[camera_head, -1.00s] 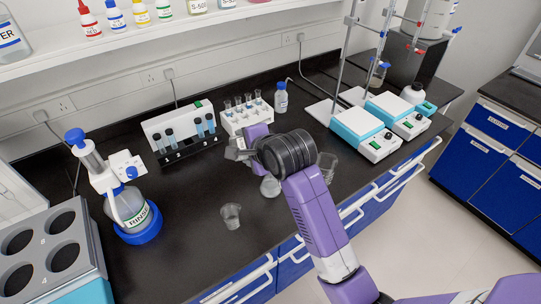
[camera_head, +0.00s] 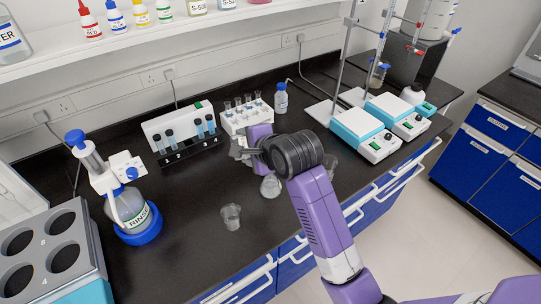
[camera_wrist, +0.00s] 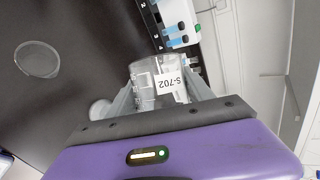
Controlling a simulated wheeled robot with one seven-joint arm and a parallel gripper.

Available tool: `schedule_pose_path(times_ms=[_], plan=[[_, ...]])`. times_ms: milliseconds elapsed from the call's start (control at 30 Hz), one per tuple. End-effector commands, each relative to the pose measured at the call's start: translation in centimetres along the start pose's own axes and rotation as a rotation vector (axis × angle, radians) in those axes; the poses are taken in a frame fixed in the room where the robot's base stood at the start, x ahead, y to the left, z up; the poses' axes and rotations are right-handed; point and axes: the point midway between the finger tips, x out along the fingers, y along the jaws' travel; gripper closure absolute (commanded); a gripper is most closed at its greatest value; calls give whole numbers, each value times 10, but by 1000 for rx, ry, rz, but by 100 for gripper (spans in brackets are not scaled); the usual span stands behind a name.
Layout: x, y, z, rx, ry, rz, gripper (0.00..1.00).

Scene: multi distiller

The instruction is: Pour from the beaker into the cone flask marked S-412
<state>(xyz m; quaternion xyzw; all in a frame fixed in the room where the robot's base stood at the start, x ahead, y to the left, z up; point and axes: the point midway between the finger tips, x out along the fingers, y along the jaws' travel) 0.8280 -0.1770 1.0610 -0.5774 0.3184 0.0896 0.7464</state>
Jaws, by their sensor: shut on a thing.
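My gripper (camera_head: 238,148) is above the bench, in front of the small vial rack. In the wrist view, my gripper (camera_wrist: 165,95) is shut on a clear glass vessel (camera_wrist: 148,72) with an upside-down label reading S-702. Its full shape is hard to make out there, and my gripper mostly hides it in the head view. A clear conical flask (camera_head: 270,187) stands on the bench just below my wrist; its mark is not readable. A clear beaker (camera_head: 231,217) stands nearer the front edge. Another clear glass vessel (camera_head: 329,166) stands right of my wrist, partly hidden.
A rinse bottle (camera_head: 130,208) stands at left beside a grey block with round wells (camera_head: 45,240). A rack of dark-capped tubes (camera_head: 188,150), a white vial rack (camera_head: 232,122) and a small blue-capped bottle (camera_head: 281,99) line the back. Hotplates (camera_head: 357,125) stand at right.

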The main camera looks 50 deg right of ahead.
Motion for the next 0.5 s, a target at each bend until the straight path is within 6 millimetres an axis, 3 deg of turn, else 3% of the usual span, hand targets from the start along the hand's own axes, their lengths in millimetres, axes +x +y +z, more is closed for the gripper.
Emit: schedule_pose_path(times_ms=[500], plan=[[-2, -2, -1, 29, -22, -12, 100]])
